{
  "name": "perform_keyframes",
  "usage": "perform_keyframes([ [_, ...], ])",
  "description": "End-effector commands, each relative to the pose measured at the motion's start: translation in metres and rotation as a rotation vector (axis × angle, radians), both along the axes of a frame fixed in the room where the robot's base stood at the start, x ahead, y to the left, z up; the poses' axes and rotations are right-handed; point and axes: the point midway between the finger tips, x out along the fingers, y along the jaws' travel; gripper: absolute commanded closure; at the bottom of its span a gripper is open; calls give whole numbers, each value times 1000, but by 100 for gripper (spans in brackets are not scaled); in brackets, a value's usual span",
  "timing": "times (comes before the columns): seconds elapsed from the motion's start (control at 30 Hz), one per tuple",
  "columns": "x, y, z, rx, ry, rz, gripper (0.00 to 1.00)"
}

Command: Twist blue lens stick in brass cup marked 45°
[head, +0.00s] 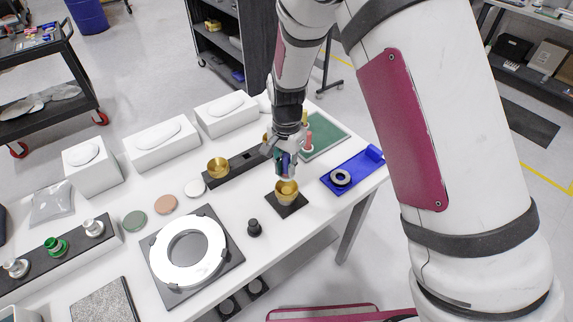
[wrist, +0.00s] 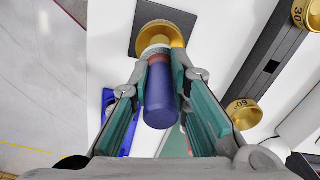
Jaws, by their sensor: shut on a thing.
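My gripper (head: 284,158) is shut on the blue lens stick (wrist: 160,97), with a finger pad on each side of it in the wrist view. The stick has a pale collar at its far end. A brass cup (head: 287,194) stands on a black square plate (head: 298,208), directly below my gripper. In the wrist view this cup (wrist: 178,22) lies at the stick's far end, which overlaps its opening. I cannot tell how deep the tip sits. No mark is readable on this cup.
A long black rack (head: 232,175) holds another brass cup (head: 218,167); cups marked 60° (wrist: 244,113) and 30° (wrist: 305,13) show in the wrist view. A small black knob (head: 254,228), a blue tray (head: 352,172) and a white ring (head: 190,250) are nearby.

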Motion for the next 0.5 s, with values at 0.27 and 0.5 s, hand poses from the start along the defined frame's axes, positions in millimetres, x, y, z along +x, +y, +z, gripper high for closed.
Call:
perform_keyframes([
  [0.27, 1, 0, -25, -1, 2, 0, 100],
  [0.5, 0, 0, -41, 0, 1, -1, 100],
])
